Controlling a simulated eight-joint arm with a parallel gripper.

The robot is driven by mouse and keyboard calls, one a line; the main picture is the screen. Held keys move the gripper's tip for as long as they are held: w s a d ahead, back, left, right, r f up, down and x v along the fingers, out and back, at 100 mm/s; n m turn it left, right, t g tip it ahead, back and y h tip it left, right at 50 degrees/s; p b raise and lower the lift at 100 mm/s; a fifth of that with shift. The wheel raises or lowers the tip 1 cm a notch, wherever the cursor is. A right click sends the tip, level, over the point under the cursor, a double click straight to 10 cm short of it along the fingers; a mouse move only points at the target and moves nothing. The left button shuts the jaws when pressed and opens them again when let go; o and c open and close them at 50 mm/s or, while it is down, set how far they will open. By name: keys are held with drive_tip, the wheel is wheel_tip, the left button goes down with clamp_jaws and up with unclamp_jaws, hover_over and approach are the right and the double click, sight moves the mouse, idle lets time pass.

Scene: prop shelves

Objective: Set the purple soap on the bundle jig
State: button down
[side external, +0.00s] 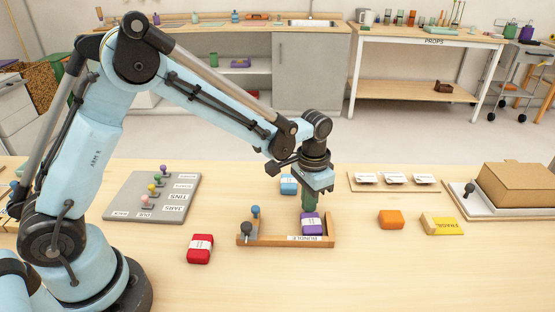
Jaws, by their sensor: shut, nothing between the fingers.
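The purple soap (312,223), with a white label, sits at the right end of the bundle jig (262,241), a low wooden tray marked BUNDLE. My gripper (309,207) points down just behind and above the purple soap. Its dark green fingers are shut and empty. Their tips are partly hidden behind the soap, so I cannot tell whether they touch it. The left end of the jig has a grey plate with a black knob (246,229) and a blue peg (255,211).
A blue soap (289,185) lies behind the jig, a red one (200,249) at front left. An orange block (390,219) and yellow block (442,225) lie right. A grey pegboard (130,197), card rack (395,187) and boxed tray (505,211) stand around. The front table is clear.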

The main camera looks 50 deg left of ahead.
drive_tip(key=shift+w+a, duration=0.25)
drive_tip(key=shift+w, duration=0.05)
drive_tip(key=shift+r, duration=0.1)
wheel_tip(320, 180, up, 7)
idle(0.8)
drive_tip(key=s+a+r+n+t, duration=0.1)
drive_tip(key=s+a+r+t, duration=0.2)
drive_tip(key=s, duration=0.4)
drive_tip(key=s+a+r+n+t, duration=0.2)
drive_tip(key=s+a+r+t, duration=0.1)
drive_tip(key=s, duration=0.5)
drive_tip(key=shift+s+a+t, duration=0.15)
drive_tip(key=shift+a+t, duration=0.45)
drive_tip(key=shift+a, duration=0.1)
